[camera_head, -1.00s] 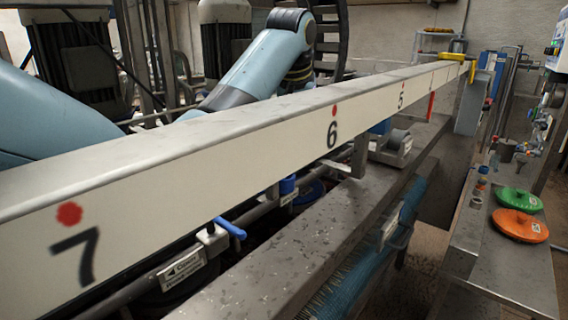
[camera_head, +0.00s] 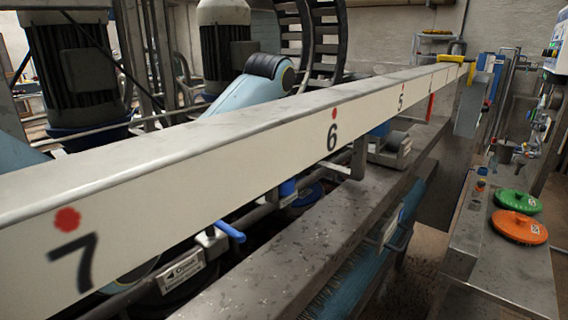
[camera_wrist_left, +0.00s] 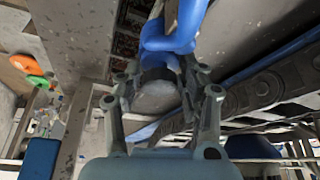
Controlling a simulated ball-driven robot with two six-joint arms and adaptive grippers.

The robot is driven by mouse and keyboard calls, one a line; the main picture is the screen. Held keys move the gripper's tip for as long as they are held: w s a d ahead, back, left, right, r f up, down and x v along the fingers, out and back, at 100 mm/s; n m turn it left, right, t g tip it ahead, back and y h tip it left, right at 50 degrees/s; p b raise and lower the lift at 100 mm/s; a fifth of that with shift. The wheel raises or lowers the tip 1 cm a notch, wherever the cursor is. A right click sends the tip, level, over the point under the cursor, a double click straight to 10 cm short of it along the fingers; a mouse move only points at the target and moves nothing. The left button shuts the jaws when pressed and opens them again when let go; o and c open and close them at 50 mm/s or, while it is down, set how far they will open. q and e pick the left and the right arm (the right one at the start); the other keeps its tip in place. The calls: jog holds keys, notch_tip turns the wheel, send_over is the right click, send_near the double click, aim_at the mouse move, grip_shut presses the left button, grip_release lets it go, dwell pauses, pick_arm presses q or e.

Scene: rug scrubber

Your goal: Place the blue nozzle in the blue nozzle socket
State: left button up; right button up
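In the left wrist view, my left gripper (camera_wrist_left: 160,90) has its two fingers on either side of a grey, rounded part (camera_wrist_left: 157,98). A bright blue piece (camera_wrist_left: 172,40) adjoins it just beyond. I cannot tell whether the fingers touch this part, or whether it is the nozzle. In the head view the long beam hides the left gripper; only parts of my left arm show behind and below it. A blue cap-like part (camera_head: 288,187) and a blue lever (camera_head: 230,230) sit on the pipework under the beam. I cannot identify the nozzle socket. My right gripper is out of view.
The long white beam (camera_head: 240,145), numbered 5 to 7, crosses the head view above a wet metal ledge (camera_head: 320,235). On the right, a metal table (camera_head: 500,265) holds green (camera_head: 518,201) and orange (camera_head: 519,227) discs. Motors (camera_head: 75,70) stand behind.

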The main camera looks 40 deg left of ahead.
pick_arm(q)
jog(key=o, duration=0.3)
jog(key=shift+r, duration=0.1)
jog(key=shift+r, duration=0.35)
jog(key=b+v, duration=0.1)
jog(key=v, duration=0.6)
jog(key=shift+s+f+b, duration=0.1)
jog(key=shift+b, duration=0.3)
